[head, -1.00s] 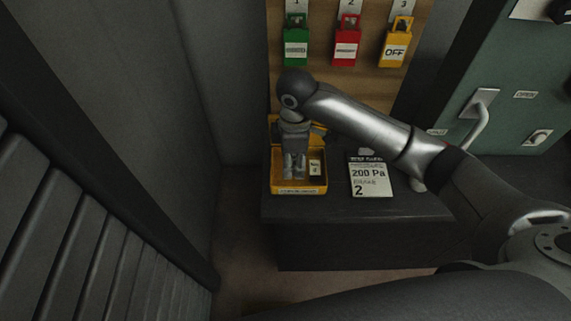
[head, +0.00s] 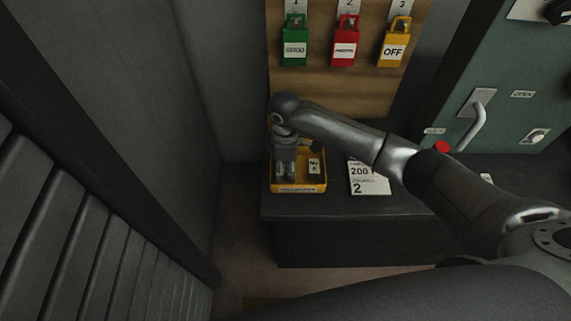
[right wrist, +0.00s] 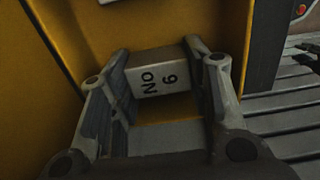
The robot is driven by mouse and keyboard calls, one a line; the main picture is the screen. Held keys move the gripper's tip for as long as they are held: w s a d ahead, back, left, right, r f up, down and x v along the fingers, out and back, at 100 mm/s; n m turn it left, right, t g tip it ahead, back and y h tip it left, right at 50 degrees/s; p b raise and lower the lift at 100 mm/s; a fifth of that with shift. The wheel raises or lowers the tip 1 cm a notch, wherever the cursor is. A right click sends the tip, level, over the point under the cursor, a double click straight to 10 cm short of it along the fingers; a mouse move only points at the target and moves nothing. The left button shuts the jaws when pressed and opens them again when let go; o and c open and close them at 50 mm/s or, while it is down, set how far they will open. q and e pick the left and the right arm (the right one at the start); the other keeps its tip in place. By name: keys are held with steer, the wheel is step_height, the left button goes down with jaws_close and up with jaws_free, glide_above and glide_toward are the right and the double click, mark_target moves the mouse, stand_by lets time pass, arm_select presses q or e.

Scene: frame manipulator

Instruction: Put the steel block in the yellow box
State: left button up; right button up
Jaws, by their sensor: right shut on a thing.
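The yellow box (head: 300,188) is an open-topped tray on the dark ledge in the head view. My right gripper (head: 285,166) points down into it at its left part. In the right wrist view the gripper (right wrist: 163,105) is shut on the steel block (right wrist: 160,58), a grey block with a white face marked "NO 6". Yellow walls (right wrist: 45,105) stand beside and beyond it. In the head view the fingers mostly hide the block. I cannot tell whether the block touches the box floor. My left gripper is not in view.
A "200 Pa" card (head: 366,178) lies right of the box, partly under my arm. Green (head: 295,47), red (head: 344,47) and yellow (head: 393,48) padlocks hang on the wooden board behind. A green cabinet with a handle (head: 476,122) and a red knob (head: 442,147) stand at right.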

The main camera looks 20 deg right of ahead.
mark_target(285, 165)
steer(key=o, duration=0.8)
steer(key=shift+f, duration=0.15)
steer(key=shift+o, duration=0.2)
steer(key=shift+r+b, duration=0.7)
steer(key=shift+r, duration=3.2)
